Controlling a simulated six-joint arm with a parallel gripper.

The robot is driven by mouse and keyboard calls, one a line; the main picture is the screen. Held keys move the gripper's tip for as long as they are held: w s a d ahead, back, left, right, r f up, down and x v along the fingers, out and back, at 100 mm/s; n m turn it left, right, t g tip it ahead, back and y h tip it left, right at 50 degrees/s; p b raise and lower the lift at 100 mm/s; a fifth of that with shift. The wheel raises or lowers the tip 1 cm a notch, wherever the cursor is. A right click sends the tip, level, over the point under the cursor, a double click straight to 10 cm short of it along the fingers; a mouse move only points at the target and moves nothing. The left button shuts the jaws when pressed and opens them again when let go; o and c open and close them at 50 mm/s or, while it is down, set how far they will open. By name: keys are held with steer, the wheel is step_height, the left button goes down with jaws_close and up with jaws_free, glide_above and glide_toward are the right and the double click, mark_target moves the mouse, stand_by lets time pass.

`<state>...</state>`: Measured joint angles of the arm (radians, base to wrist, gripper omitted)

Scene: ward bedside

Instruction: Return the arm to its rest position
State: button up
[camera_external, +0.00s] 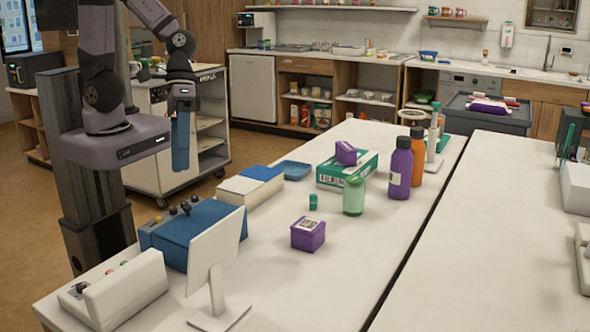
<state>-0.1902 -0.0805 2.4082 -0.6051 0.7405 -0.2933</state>
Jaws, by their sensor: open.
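My arm hangs folded at the upper left, close to its dark column. My gripper (180,165) points down with blue fingers, to the left of the white table (365,235) and above the floor side of it. It is open, and nothing shows in it. The two fingers overlap from this side, so the gap between them is hidden. No object touches the gripper.
On the table stand a blue box (190,228), a white display (215,250), a purple box (308,234), a green jar (354,196), a purple bottle (400,170) and an orange bottle (417,160). The table's front right is clear. A white cart (160,165) stands behind my gripper.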

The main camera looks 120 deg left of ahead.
steer(key=s+a+r+m+g+y+p, duration=0.2)
steer(key=s+a+r+m+y+p, duration=0.2)
steer(key=s+r+m+p, duration=0.2)
steer(key=shift+s+r+m+g+p, duration=0.15)
steer(key=shift+s+m+g+p, duration=0.15)
steer(key=shift+s+m+p, duration=1.55)
